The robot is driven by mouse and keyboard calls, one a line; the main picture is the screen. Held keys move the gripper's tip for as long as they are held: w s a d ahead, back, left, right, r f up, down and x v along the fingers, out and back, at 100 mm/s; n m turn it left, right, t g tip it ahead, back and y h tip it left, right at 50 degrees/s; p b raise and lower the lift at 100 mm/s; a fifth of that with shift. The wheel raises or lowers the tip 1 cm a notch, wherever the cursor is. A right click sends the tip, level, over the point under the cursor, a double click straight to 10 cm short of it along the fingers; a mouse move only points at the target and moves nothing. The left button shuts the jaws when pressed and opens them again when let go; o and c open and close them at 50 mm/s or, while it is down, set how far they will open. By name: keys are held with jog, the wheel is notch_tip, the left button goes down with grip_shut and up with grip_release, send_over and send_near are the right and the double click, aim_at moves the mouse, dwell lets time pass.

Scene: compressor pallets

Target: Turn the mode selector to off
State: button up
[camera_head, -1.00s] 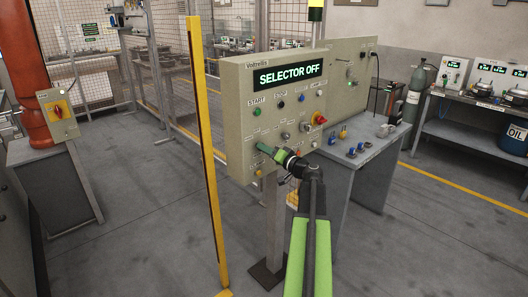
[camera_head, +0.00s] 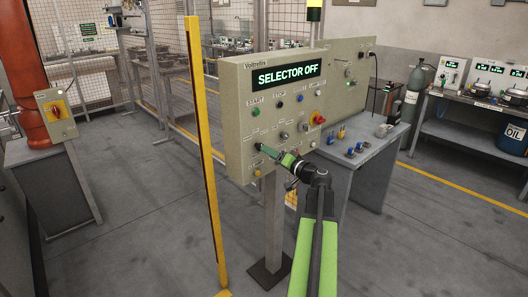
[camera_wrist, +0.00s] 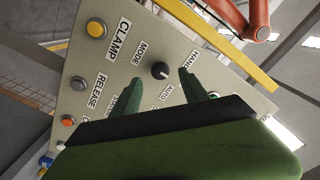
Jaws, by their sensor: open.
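The mode selector is a round black knob (camera_wrist: 160,70) on the beige control panel (camera_wrist: 92,75), with MODE, HAND and AUTO labels around it in the wrist view. Its pointer direction is too small to tell. In the head view the knob (camera_head: 258,146) is a small dark spot at the panel's lower left. The panel's display (camera_head: 285,75) reads SELECTOR OFF. My gripper (camera_wrist: 161,78) is open, its two green fingers either side of the knob in the picture, apparently a little short of it. My gripper (camera_head: 264,149) also shows in front of the panel in the head view.
A yellow post (camera_head: 207,150) stands close left of the panel. A grey table (camera_head: 370,150) with small parts stands behind at right.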

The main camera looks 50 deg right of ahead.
jog(key=s+a, duration=0.1)
jog(key=s, duration=1.2)
